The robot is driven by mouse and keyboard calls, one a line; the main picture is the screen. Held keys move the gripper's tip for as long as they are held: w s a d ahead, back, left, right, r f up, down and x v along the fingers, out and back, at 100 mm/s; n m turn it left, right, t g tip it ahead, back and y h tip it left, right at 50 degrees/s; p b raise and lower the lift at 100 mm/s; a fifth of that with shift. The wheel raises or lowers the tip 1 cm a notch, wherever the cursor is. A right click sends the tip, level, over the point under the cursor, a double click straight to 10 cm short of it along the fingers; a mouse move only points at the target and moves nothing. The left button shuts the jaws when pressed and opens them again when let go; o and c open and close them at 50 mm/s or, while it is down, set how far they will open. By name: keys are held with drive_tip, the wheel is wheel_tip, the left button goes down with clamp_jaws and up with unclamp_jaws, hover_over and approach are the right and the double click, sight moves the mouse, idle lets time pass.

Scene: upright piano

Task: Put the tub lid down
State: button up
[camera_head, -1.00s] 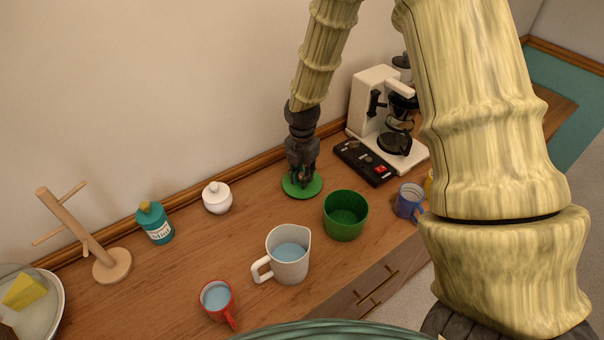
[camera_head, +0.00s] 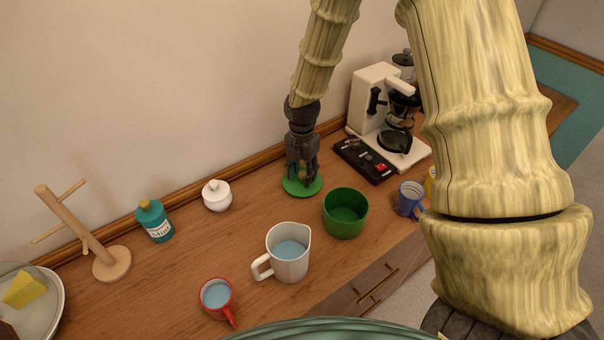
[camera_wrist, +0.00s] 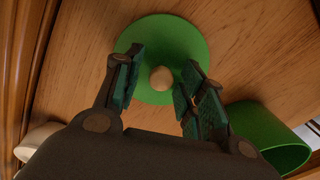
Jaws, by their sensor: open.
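The green tub lid (camera_head: 303,188) lies flat on the wooden counter, between the white sugar pot and the black control box. In the wrist view the lid (camera_wrist: 172,38) shows as a green disc with a round wooden knob (camera_wrist: 161,78) at its middle. My gripper (camera_head: 302,176) is just above the lid, pointing down. In the wrist view its fingers (camera_wrist: 158,88) are spread on either side of the knob, with gaps on both sides. The open green tub (camera_head: 345,215) stands to the right and in front of the lid; its side also shows in the wrist view (camera_wrist: 268,130).
A white pitcher (camera_head: 288,255), a red mug (camera_head: 216,298) and a blue mug (camera_head: 409,200) stand along the front. A coffee maker (camera_head: 372,95) and black box (camera_head: 366,160) are at right. The white pot (camera_head: 217,195), teal bottle (camera_head: 154,221) and mug tree (camera_head: 112,264) are left.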

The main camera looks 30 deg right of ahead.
sight(302, 173)
wheel_tip(302, 173, up, 12)
drive_tip(key=b, duration=0.2)
drive_tip(key=shift+f+b, duration=0.25)
drive_tip(key=shift+b, duration=0.1)
drive_tip(key=shift+r, duration=0.1)
idle(0.5)
